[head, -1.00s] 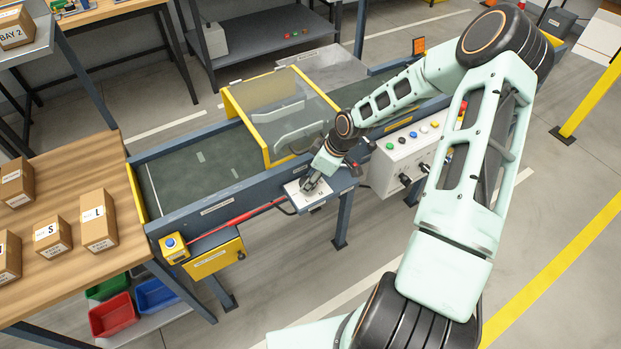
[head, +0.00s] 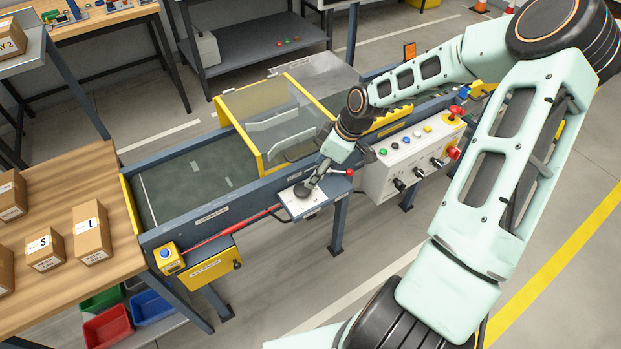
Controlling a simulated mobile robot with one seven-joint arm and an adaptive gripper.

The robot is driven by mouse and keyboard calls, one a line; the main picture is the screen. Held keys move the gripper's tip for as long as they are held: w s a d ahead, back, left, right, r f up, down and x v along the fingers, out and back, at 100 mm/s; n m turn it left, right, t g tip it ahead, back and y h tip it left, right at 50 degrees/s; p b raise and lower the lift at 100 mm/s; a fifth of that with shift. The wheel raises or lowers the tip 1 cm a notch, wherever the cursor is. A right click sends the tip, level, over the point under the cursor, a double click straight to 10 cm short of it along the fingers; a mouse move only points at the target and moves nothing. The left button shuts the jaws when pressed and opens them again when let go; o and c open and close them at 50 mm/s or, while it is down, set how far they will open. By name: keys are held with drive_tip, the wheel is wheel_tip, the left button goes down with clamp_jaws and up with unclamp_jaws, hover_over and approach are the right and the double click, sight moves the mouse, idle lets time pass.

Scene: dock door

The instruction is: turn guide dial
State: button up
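The guide dial (head: 302,191) looks like a small dark round knob on a white plate (head: 316,200) at the near side of the conveyor. My gripper (head: 309,186) points down at the plate, with its fingertips at or just above the dial. The fingers are small and partly merge with the dial, so I cannot tell whether they touch it or how far apart they are. A red-tipped lever (head: 348,172) sticks out at the plate's right.
The conveyor (head: 190,185) carries a yellow-framed clear guard (head: 270,115) just behind my gripper. A control box (head: 410,160) with buttons and knobs stands right of the plate. Cartons (head: 91,233) sit on the wooden table (head: 80,180).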

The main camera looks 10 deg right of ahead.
drive_tip(key=shift+v, duration=1.2)
